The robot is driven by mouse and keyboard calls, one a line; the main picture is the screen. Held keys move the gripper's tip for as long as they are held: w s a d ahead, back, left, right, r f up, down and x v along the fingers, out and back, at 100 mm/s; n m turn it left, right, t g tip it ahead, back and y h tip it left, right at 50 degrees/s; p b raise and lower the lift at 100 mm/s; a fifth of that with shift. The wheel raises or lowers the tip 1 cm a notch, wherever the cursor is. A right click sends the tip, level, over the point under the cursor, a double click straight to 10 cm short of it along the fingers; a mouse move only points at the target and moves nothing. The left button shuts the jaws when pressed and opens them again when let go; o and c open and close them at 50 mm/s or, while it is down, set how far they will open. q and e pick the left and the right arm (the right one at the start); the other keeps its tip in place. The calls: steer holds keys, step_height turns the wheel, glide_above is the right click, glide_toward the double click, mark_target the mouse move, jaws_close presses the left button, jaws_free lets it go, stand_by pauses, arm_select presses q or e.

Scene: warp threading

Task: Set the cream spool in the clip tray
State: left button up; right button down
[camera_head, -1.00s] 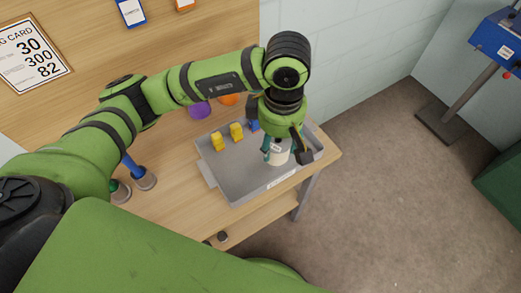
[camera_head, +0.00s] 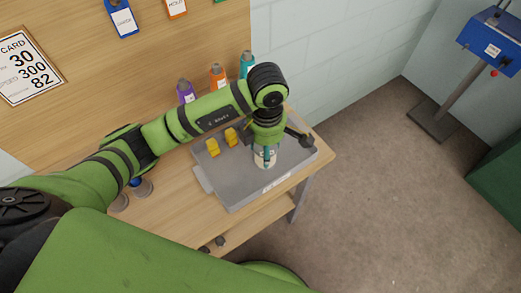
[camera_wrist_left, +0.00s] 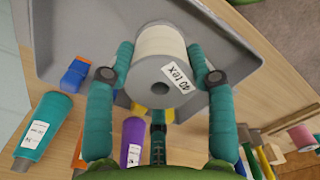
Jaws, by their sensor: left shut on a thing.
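The cream spool (camera_head: 264,159) is a pale cylinder with a "40 tex" label, also seen large in the left wrist view (camera_wrist_left: 161,42). My left gripper (camera_head: 266,155) points down and is shut on it, with a teal finger on each side in the left wrist view (camera_wrist_left: 160,62). The grey clip tray (camera_head: 236,186) lies on the wooden table, and the spool is over its right half. I cannot tell whether the spool touches the tray floor. My right gripper is in neither view.
Yellow clips (camera_head: 213,147) stand in the tray's left part; a blue clip (camera_wrist_left: 75,75) shows in the wrist view. Purple (camera_head: 186,91), orange (camera_head: 217,75) and teal (camera_head: 247,64) containers stand behind the tray. The tray's front left is clear.

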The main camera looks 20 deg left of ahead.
arm_select(q)
steer(key=shift+w+a+f, duration=0.45)
steer(key=shift+a+f, duration=0.05)
steer(key=shift+a, duration=0.2)
step_height(320, 180, down, 4)
steer(key=shift+r+p, duration=0.1)
steer(key=shift+p, duration=0.7)
steer(key=shift+f, duration=0.25)
steer(key=shift+f+b, duration=0.15)
steer(key=shift+b, duration=0.15)
steer(key=o, duration=1.2)
